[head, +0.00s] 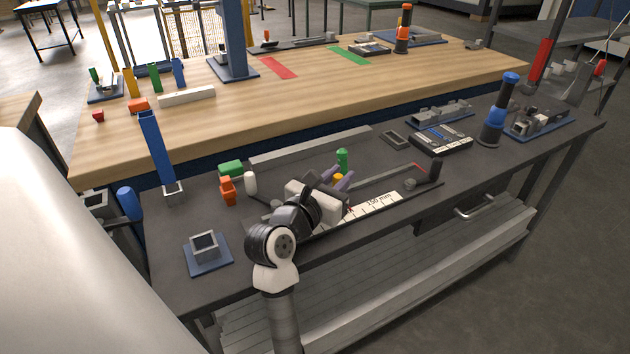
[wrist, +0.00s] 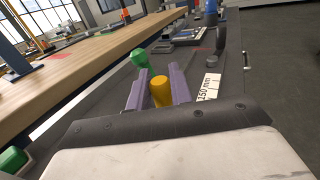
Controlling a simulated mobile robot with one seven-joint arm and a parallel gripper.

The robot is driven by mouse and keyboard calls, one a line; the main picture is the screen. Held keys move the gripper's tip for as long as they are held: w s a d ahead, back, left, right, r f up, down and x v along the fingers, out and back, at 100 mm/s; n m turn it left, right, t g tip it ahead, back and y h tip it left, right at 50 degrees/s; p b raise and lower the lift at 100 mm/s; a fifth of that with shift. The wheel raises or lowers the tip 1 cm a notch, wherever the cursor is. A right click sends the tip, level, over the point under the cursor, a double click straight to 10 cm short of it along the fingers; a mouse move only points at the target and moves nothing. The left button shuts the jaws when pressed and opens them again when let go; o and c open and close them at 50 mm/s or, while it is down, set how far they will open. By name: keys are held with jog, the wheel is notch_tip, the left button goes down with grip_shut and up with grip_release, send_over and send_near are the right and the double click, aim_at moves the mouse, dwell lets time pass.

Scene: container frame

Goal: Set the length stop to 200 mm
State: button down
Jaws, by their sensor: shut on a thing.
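The length stop's rail carries a white scale strip (head: 372,206) along its front side; a "100 mm" mark reads upside down in the head view. In the wrist view the scale (wrist: 208,88) shows "150 mm". My gripper (head: 341,180) is low over the rail, its purple fingers on either side of a yellow knob (wrist: 161,92), shut on it. The yellow knob also shows in the head view (head: 337,178). A green knob (head: 342,158) stands just behind it, and it shows beyond the fingers in the wrist view (wrist: 139,57). The stop's pointer and exact reading are hidden by my gripper.
A black upright handle (head: 436,170) stands at the rail's right end. Green (head: 231,168) and orange (head: 228,190) blocks and a white cylinder (head: 250,183) lie left of my gripper. A grey bar (head: 310,146) lies behind. A black tray (head: 440,141) sits farther right.

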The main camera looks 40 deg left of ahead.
jog(key=shift+w+d, duration=0.25)
jog(key=shift+w, duration=0.3)
jog(key=shift+w+d, duration=0.2)
jog(key=shift+w, duration=0.35)
jog(key=c, duration=1.3)
grip_release()
jog(key=shift+s+a, duration=0.1)
jog(key=shift+s, duration=0.05)
